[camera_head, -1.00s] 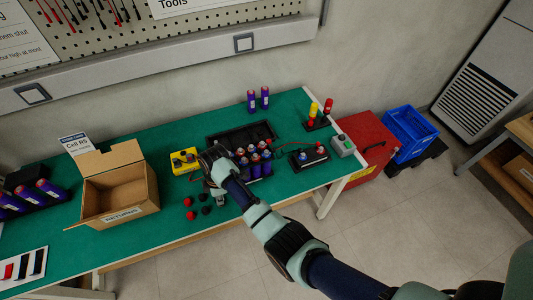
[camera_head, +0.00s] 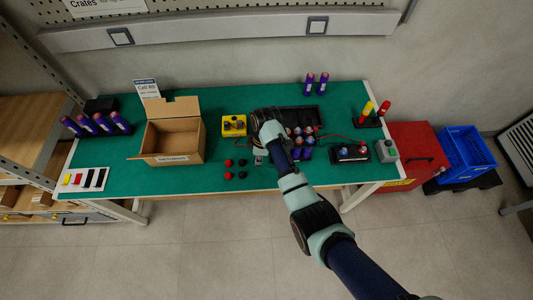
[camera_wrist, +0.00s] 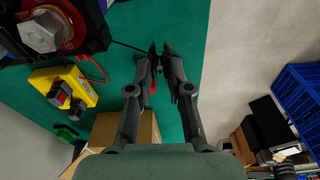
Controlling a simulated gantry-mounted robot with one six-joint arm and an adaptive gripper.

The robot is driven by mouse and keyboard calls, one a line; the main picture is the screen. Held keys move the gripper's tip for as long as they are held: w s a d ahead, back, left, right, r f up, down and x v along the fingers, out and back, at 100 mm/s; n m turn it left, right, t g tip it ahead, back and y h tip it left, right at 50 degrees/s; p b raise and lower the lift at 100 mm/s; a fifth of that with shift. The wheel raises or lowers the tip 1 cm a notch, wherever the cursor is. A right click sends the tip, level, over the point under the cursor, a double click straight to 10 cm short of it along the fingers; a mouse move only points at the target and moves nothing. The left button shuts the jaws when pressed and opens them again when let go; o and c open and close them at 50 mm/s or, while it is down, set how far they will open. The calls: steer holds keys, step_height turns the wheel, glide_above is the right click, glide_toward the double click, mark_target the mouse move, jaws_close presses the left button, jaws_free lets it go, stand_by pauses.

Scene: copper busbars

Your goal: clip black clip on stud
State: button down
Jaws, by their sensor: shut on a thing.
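My gripper (camera_wrist: 160,55) is shut on a small dark thing at its fingertips, which I take to be the black clip (camera_wrist: 160,47); its outline merges with the dark fingers. A thin black lead (camera_wrist: 128,45) runs to it from the left. In the wrist view, a large metal hex-headed stud (camera_wrist: 40,31) with a red ring sits in a black housing at the upper left, apart from the fingertips. In the head view my gripper (camera_head: 258,157) is over the green mat, right of the yellow box (camera_head: 234,125); the clip is too small to tell there.
The yellow box shows in the wrist view (camera_wrist: 62,90) with a red lead. Red and black caps (camera_head: 235,169) lie in front of the gripper. An open carton (camera_head: 172,140) stands left. A small black unit (camera_head: 350,153) is right.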

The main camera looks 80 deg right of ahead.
steer(key=s+d+r+m+p, duration=0.2)
steer(key=r+p, duration=0.1)
steer(key=r, duration=0.3)
steer(key=s+d+r+m+p, duration=0.1)
steer(key=d+r+m+p, duration=0.15)
steer(key=r, duration=0.35)
steer(key=s+d+r+p, duration=0.1)
steer(key=s+d+p, duration=0.15)
steer(key=s, duration=0.45)
steer(key=s+d+r+p, duration=0.2)
steer(key=s+d, duration=0.2)
steer(key=s, duration=0.3)
steer(key=shift+m+h, duration=0.3)
steer(key=shift+m, duration=0.05)
step_height(320, 180, down, 5)
steer(key=b, duration=0.5)
steer(key=shift+d+f+b, duration=0.1)
steer(key=shift+d+b, duration=0.05)
steer(key=shift+b, duration=0.15)
steer(key=shift+r+p, duration=0.5)
steer(key=shift+r, duration=0.1)
steer(key=shift+p, duration=0.3)
steer(key=shift+p, duration=0.35)
steer(key=shift+f, duration=0.3)
steer(key=shift+f+b, duration=0.75)
steer(key=shift+f, duration=0.65)
